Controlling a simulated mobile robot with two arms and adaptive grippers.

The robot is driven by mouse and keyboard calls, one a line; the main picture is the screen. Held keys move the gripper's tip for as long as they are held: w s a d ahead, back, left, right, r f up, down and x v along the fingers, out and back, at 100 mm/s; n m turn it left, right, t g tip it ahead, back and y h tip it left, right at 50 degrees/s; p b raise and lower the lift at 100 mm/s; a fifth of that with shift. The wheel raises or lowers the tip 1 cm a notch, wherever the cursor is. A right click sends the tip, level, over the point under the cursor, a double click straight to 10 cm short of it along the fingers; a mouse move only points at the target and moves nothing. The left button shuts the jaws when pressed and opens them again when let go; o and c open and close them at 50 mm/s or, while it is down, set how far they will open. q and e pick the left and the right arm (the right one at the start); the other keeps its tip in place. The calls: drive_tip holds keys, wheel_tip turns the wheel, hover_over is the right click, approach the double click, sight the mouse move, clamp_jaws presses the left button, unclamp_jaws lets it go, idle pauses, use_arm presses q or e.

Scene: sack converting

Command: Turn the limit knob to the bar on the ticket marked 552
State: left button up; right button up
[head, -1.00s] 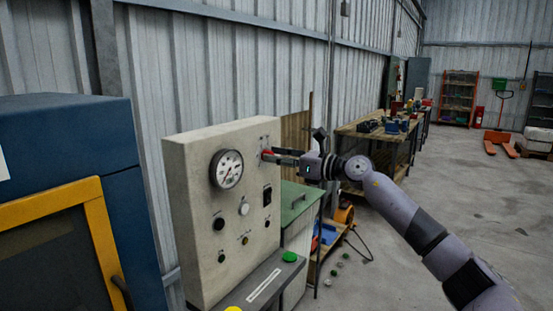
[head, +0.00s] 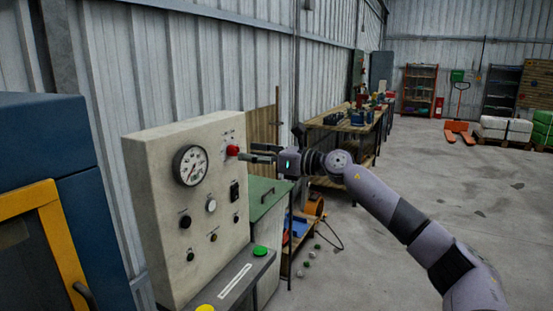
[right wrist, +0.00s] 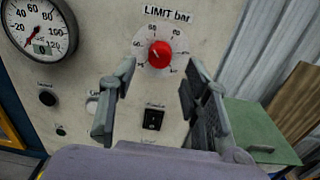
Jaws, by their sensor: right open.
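The limit knob is red (right wrist: 160,54) and sits under a "LIMIT bar" label with a numbered scale around it in the right wrist view. It also shows in the head view (head: 233,150), at the upper right of the pale control panel (head: 160,235). My right gripper (right wrist: 157,100) is open and empty. Its two fingers stand apart below and to either side of the knob, with a gap to the panel that I cannot measure. In the head view the right gripper (head: 257,155) is just right of the knob. The ticket marked 552 cannot be made out. My left gripper is not in view.
A round gauge (head: 190,165) is left of the knob, with several small knobs and a black switch (head: 235,190) below. A green-topped cabinet (head: 265,195) stands right of the panel. A blue machine with a yellow frame (head: 50,190) is at the left. Open floor lies to the right.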

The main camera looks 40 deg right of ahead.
drive_tip(key=v, duration=0.8)
drive_tip(key=shift+s, duration=0.25)
drive_tip(key=shift+d, duration=0.1)
idle(0.3)
